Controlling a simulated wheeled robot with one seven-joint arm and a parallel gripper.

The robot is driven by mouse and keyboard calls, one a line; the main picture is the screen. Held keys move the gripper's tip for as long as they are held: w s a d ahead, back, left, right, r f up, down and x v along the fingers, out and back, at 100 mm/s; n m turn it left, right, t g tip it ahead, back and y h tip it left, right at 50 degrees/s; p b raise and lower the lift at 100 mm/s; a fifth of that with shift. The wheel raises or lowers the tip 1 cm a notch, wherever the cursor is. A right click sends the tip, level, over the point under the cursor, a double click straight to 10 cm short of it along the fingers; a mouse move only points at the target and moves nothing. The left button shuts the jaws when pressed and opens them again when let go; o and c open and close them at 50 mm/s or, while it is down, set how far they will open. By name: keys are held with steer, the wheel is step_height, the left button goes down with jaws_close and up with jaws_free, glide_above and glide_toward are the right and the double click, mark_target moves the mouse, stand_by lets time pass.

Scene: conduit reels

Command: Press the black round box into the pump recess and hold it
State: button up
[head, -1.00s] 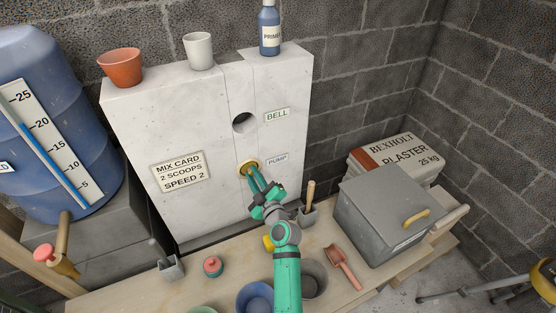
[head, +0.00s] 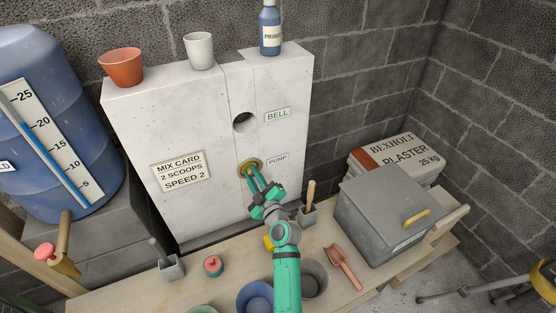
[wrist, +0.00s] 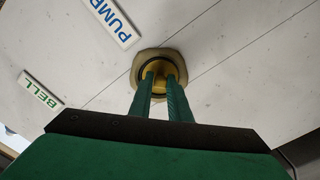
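The round box (wrist: 160,72) sits in the pump recess in the wrist view. It shows a dark rim around a yellow inner face. A tan collar (wrist: 139,66) surrounds it on the wall face. In the head view the recess (head: 258,162) is just left of the PUMP label (head: 278,159).
The BELL hole (head: 244,123) above is dark and empty. A blue bottle (head: 270,30), a white cup (head: 199,50) and a terracotta pot (head: 121,66) stand on the wall top. Bowls, a red scoop (head: 343,268) and a grey box (head: 388,218) crowd the bench.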

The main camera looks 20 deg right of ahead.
steer(key=o, duration=0.4)
steer(key=shift+d, duration=0.1)
steer(key=shift+s, duration=0.15)
steer(key=s, duration=1.1)
steer(key=s+a+f+m+g+h, duration=0.1)
steer(key=s+a+f+m, duration=0.4)
steer(key=s, duration=0.5)
steer(key=s+a+f+m+g+h, duration=0.1)
steer(key=s+a+f+m+g, duration=0.1)
steer(key=s+a+f, duration=0.6)
steer(key=shift+s+a+r+m+y, duration=0.35)
steer(key=shift+s+a+r, duration=1)
steer(key=shift+s, duration=2.55)
steer(key=shift+s+a+r+m+y, duration=0.1)
steer(key=shift+s+a+r+m, duration=0.5)
steer(key=shift+s+r, duration=2.4)
steer(key=shift+s+a+r+m+y, duration=0.25)
steer(key=shift+s+a+r, duration=0.7)
steer(key=shift+s, duration=3.9)
